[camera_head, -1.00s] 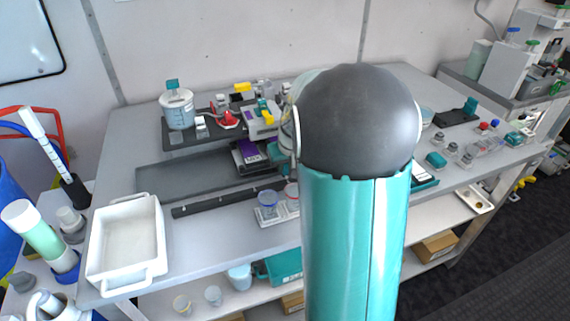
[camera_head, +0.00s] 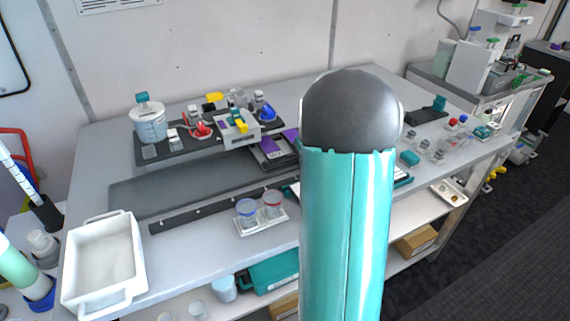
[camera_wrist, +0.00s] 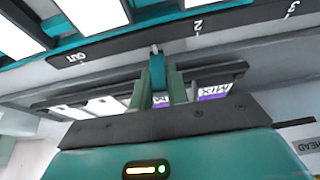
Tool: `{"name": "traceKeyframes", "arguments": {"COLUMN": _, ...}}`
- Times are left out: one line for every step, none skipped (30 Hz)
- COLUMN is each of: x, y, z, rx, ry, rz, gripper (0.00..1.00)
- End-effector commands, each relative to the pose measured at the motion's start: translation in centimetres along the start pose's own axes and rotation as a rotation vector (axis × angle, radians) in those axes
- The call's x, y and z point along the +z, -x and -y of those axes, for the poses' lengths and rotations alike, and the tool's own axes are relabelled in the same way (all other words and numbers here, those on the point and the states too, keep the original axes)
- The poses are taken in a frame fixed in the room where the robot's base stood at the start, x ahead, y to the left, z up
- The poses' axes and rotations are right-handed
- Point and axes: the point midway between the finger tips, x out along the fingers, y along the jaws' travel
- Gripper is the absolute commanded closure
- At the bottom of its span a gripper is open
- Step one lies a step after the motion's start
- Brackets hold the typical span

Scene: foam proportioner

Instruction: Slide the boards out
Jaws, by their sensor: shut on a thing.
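In the wrist view my gripper (camera_wrist: 160,92) is shut on a small teal tab (camera_wrist: 157,70). The tab stands at the edge of a dark strip (camera_wrist: 130,48) marked OUT, 2 and 3, with a teal-framed board (camera_wrist: 95,12) beyond it. Purple-labelled pieces (camera_wrist: 214,92), one reading MIX, lie just behind the fingers. In the head view my arm hides the gripper and the tab. A dark board with a purple part (camera_head: 268,149) shows left of my arm, beside a long dark grey plate (camera_head: 190,182).
A white tub (camera_head: 104,262) stands at the table's front left. A white holder with two cups (camera_head: 262,220) sits near the front edge. A black rail (camera_head: 205,208) lies before the plate. Jars and fittings on a dark tray (camera_head: 175,150) stand behind it.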

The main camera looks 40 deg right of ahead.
Motion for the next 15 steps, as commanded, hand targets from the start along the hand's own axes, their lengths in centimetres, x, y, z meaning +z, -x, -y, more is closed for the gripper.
{"name": "traceKeyframes", "arguments": {"x": 0.1, "y": 0.0, "z": -1.8, "rx": 0.005, "ry": -0.006, "rz": 0.0, "gripper": 1.0}}
{"name": "traceKeyframes", "arguments": {"x": 0.1, "y": 0.0, "z": -2.5, "rx": 0.005, "ry": -0.007, "rz": 0.0, "gripper": 1.0}}
{"name": "traceKeyframes", "arguments": {"x": 0.1, "y": 0.1, "z": -3.5, "rx": 0.005, "ry": -0.006, "rz": -0.001, "gripper": 1.0}}
{"name": "traceKeyframes", "arguments": {"x": 0.1, "y": 0.0, "z": -4.2, "rx": 0.005, "ry": -0.006, "rz": -0.001, "gripper": 1.0}}
{"name": "traceKeyframes", "arguments": {"x": 0.1, "y": 0.0, "z": -4.8, "rx": 0.004, "ry": -0.006, "rz": 0.0, "gripper": 1.0}}
{"name": "traceKeyframes", "arguments": {"x": 0.1, "y": 0.1, "z": -5.7, "rx": 0.004, "ry": -0.005, "rz": -0.001, "gripper": 1.0}}
{"name": "traceKeyframes", "arguments": {"x": 0.1, "y": 0.0, "z": -6.2, "rx": 0.004, "ry": -0.005, "rz": -0.001, "gripper": 1.0}}
{"name": "traceKeyframes", "arguments": {"x": 0.1, "y": 0.1, "z": -6.8, "rx": 0.004, "ry": -0.005, "rz": -0.001, "gripper": 1.0}}
{"name": "traceKeyframes", "arguments": {"x": 0.1, "y": 0.1, "z": -7.5, "rx": 0.004, "ry": -0.004, "rz": 0.0, "gripper": 1.0}}
{"name": "traceKeyframes", "arguments": {"x": 0.1, "y": 0.1, "z": -7.9, "rx": 0.004, "ry": -0.004, "rz": 0.0, "gripper": 1.0}}
{"name": "traceKeyframes", "arguments": {"x": 0.1, "y": 0.1, "z": -8.3, "rx": 0.004, "ry": -0.004, "rz": 0.0, "gripper": 1.0}}
{"name": "traceKeyframes", "arguments": {"x": 0.1, "y": 0.1, "z": -8.8, "rx": 0.004, "ry": -0.004, "rz": 0.0, "gripper": 1.0}}
{"name": "traceKeyframes", "arguments": {"x": 0.1, "y": 0.1, "z": -9.1, "rx": 0.004, "ry": -0.003, "rz": 0.0, "gripper": 1.0}}
{"name": "traceKeyframes", "arguments": {"x": 0.1, "y": 0.1, "z": -9.4, "rx": 0.004, "ry": -0.002, "rz": -0.001, "gripper": 1.0}}
{"name": "traceKeyframes", "arguments": {"x": 0.1, "y": 0.1, "z": -9.7, "rx": 0.003, "ry": -0.001, "rz": 0.0, "gripper": 1.0}}
